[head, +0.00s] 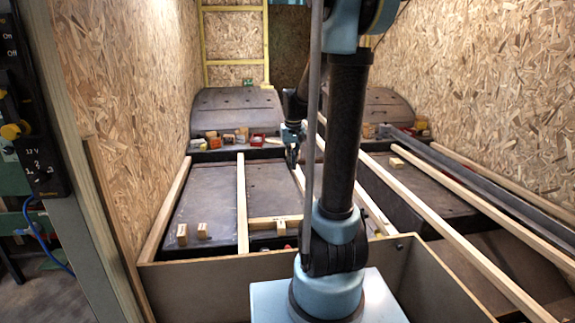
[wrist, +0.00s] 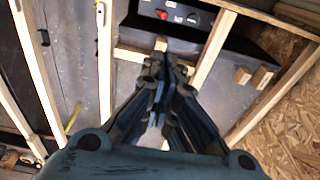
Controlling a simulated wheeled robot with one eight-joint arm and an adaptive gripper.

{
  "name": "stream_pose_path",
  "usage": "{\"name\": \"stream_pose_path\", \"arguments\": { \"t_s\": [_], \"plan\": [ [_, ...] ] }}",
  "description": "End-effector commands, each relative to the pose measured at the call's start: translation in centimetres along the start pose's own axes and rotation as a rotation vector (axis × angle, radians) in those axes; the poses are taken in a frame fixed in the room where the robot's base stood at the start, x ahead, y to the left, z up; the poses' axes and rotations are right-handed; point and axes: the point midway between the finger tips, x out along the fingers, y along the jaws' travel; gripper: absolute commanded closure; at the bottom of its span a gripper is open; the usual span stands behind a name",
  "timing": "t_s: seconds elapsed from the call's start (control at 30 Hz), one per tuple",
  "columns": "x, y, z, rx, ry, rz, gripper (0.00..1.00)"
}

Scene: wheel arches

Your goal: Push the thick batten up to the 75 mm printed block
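My gripper (head: 292,158) hangs over the bay in the middle of the floor. In the wrist view its dark fingers (wrist: 164,78) are together with nothing seen between them. Several long pale battens run lengthwise: one by the left wall (head: 167,208), a middle one (head: 241,200) and one partly behind my arm (head: 299,178). I cannot tell for sure which is the thick one. A short crosspiece (head: 262,223) lies right of the middle batten, with a small block (head: 281,228) at it. Two small wooden blocks (head: 182,234) (head: 202,231) stand between the left and middle battens. Block prints are unreadable.
Several blocks and a red item (head: 258,139) lie on the ledge before the left arch (head: 235,108). Another block (head: 397,163) lies to the right. A long batten (head: 440,210) and a grey rail (head: 485,195) run down the right. A plywood panel (head: 200,285) closes the front.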

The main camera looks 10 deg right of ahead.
Motion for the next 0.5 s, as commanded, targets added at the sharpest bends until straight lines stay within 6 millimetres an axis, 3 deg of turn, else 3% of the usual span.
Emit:
{"name": "stream_pose_path", "arguments": {
  "t_s": [0.2, 0.5],
  "plan": [
    [-1.9, 0.2, 6.0, -0.002, 0.015, 0.001, 1.0],
    [-2.6, 0.5, 13.8, -0.005, 0.036, 0.002, 1.0]
  ]
}}
